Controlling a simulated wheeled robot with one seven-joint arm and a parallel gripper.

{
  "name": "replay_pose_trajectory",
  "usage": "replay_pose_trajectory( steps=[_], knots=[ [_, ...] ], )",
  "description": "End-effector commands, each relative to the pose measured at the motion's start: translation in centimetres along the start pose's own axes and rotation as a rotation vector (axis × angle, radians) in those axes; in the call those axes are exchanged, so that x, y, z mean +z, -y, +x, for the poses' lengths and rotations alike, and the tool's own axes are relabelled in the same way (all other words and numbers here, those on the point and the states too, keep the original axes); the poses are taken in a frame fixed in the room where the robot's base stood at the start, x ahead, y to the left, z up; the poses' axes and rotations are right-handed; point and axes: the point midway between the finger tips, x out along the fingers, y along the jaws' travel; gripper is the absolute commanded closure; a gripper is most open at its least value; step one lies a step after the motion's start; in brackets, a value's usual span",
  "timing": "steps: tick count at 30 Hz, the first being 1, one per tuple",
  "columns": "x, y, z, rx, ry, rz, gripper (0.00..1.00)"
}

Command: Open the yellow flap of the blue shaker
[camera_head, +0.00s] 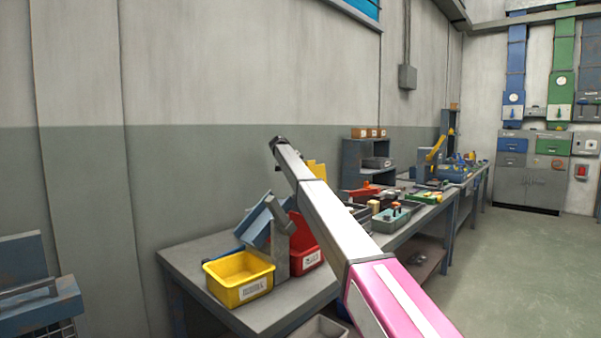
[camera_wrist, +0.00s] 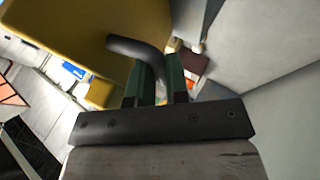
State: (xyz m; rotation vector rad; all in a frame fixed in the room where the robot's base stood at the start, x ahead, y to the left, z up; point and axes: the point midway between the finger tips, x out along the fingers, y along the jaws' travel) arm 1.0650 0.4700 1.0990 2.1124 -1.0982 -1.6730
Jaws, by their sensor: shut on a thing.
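In the wrist view a broad yellow panel, which looks like the yellow flap (camera_wrist: 70,28), fills the upper left. A dark, bent handle (camera_wrist: 128,46) reaches from it down between the green fingers of my gripper (camera_wrist: 160,82). The fingers are shut on this handle. In the head view a small yellow piece (camera_head: 317,170) shows behind my arm; it may be the same flap. My arm hides my gripper there. The blue shaker cannot be made out surely in either view, and how far the flap stands open cannot be told.
On the near bench (camera_head: 190,258) stand a yellow bin (camera_head: 240,290), a red bin (camera_head: 312,262) and a blue-grey tilted stand (camera_head: 257,222). Farther along are a grey shelf (camera_head: 352,160) and a green tray (camera_head: 392,224). The floor at right (camera_head: 520,265) is clear.

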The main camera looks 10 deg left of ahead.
Motion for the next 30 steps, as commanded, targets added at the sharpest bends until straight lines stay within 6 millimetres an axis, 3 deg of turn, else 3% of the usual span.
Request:
replay_pose_trajectory(
  steps=[1,10,11,12,13,25,30],
  knots=[
    [1.1,0.8,0.5,-0.002,0.019,-0.009,1.00],
    [1.1,0.9,0.5,-0.002,0.018,-0.010,1.00],
    [1.1,0.9,0.5,-0.001,0.018,-0.010,0.75],
    [1.1,0.9,0.5,-0.001,0.018,-0.010,0.62],
    [1.1,0.9,0.5,-0.001,0.018,-0.010,0.60],
    [1.0,0.5,0.2,-0.005,0.017,-0.008,0.60],
    [2.0,-0.4,-0.2,-0.045,0.018,0.010,0.60]
  ],
)
